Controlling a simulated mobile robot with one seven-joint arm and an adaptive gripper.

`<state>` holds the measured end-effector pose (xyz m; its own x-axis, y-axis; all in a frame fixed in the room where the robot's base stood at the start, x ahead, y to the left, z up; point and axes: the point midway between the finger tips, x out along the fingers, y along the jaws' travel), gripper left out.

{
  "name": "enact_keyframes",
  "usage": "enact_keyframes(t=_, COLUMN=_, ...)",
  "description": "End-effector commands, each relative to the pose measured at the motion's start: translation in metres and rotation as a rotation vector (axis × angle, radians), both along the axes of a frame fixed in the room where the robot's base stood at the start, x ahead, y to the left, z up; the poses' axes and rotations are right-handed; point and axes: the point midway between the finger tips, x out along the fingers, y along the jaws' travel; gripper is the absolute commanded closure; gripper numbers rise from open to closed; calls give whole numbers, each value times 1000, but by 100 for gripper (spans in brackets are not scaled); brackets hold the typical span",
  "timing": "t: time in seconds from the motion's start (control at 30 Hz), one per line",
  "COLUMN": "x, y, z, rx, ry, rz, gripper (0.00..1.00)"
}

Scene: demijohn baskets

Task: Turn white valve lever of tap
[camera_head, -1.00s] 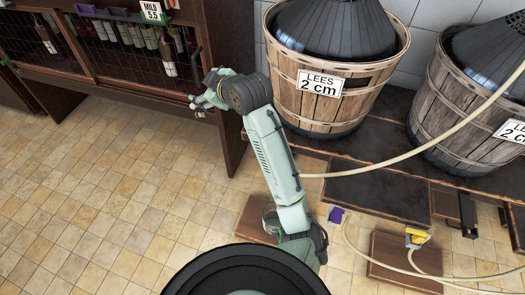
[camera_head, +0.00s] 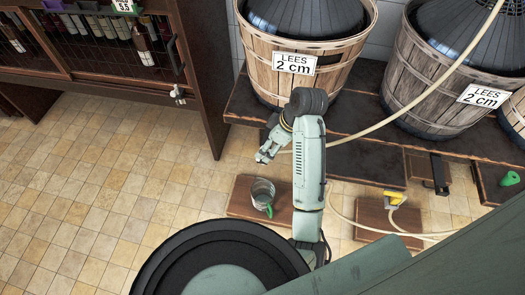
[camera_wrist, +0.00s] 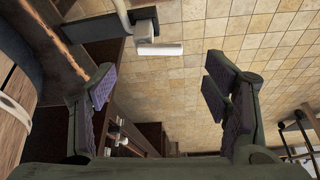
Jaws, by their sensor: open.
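In the wrist view a white lever (camera_wrist: 160,49) sits below a dark block on a pale pipe, which looks like the tap (camera_wrist: 145,22). The lever lies crosswise, above the gap between my fingertips in the picture, and nothing grips it. My gripper (camera_wrist: 160,88) is open and empty, with its purple-padded fingers wide apart. In the head view my gripper (camera_head: 265,155) is in front of the left basket, close to the end of a pale hose. The lever cannot be made out in the head view, perhaps hidden by my gripper.
The left basket (camera_head: 300,78) and right basket (camera_head: 430,95) hold dark demijohns on a dark low stand (camera_head: 350,160). A metal jug (camera_head: 262,190) with a green handle stands on a wooden block below my gripper. A bottle cabinet (camera_head: 205,80) is at left; open floor (camera_head: 90,190) lies before it.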

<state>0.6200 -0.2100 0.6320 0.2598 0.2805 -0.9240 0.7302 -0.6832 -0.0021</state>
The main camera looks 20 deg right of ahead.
Motion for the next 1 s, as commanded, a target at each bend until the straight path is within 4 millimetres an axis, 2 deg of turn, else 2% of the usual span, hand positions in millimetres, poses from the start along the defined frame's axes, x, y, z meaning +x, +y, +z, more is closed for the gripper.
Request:
enact_keyframes(t=0.03, x=4, y=5, z=-16, rx=3, ry=-1, rz=4, gripper=30)
enact_keyframes(t=0.1, x=7, y=8, z=-27, rx=3, ry=-1, rz=3, gripper=30)
enact_keyframes(t=0.3, x=13, y=14, z=-47, rx=0, ry=-1, rz=1, gripper=30)
enact_keyframes(t=0.7, x=14, y=15, z=-49, rx=-1, ry=-1, rz=-1, gripper=31)
enact_keyframes(t=1.0, x=14, y=15, z=-49, rx=-1, ry=-1, rz=-1, gripper=51)
